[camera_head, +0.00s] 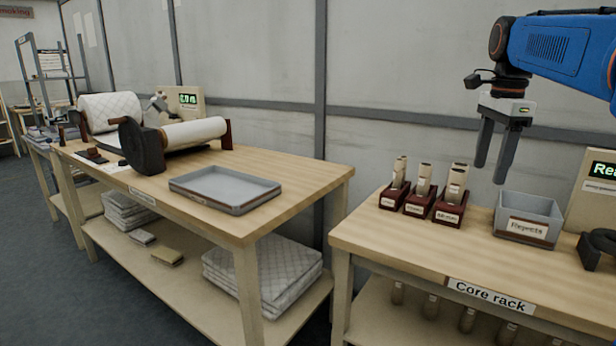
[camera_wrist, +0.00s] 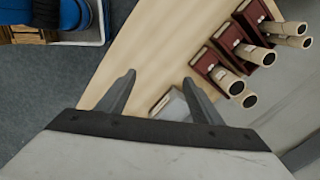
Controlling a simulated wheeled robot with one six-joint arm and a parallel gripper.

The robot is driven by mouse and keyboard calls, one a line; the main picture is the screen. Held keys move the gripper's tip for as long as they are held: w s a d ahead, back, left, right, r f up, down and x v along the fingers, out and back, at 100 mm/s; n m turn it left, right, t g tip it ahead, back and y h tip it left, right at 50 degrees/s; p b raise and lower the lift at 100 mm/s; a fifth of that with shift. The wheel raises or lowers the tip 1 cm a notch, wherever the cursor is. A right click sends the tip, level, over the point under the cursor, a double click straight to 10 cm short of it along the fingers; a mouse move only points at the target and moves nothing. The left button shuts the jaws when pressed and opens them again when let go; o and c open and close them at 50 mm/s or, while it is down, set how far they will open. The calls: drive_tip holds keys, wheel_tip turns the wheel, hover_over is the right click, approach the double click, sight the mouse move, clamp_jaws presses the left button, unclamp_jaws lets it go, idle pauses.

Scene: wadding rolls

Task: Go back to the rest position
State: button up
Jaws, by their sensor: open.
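My gripper (camera_head: 497,150) hangs from the blue arm at the upper right in the head view, fingers pointing down. It is open and empty, above the core rack table (camera_head: 385,235). In the wrist view the two fingers of my gripper (camera_wrist: 158,92) stand apart with nothing between them. The gripper is clear of the cores and the bin below it.
Several cardboard cores (camera_head: 424,178) stand in dark red holders (camera_head: 419,204). A grey Rejects bin (camera_head: 528,212) stands to their right. A grey tray (camera_head: 224,188) and a wadding roll (camera_head: 194,133) are on the left table. Floor shows at the left.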

drive_tip(key=s+a+f+n+t, duration=0.1)
drive_tip(key=s+a+f+n, duration=0.2)
drive_tip(key=s+f+n, duration=0.3)
drive_tip(key=s+a+f+n+t, duration=0.1)
drive_tip(key=s+a+f+n, duration=0.3)
drive_tip(key=s+f, duration=0.7)
drive_tip(key=s+a+f+n+t, duration=0.2)
drive_tip(key=s+a+f+n, duration=0.2)
drive_tip(key=s+f+n, duration=0.4)
wheel_tip(320, 180, down, 3)
drive_tip(key=shift+s+a+r+n, duration=0.15)
drive_tip(key=shift+a+n, duration=0.1)
drive_tip(key=shift+n, duration=0.15)
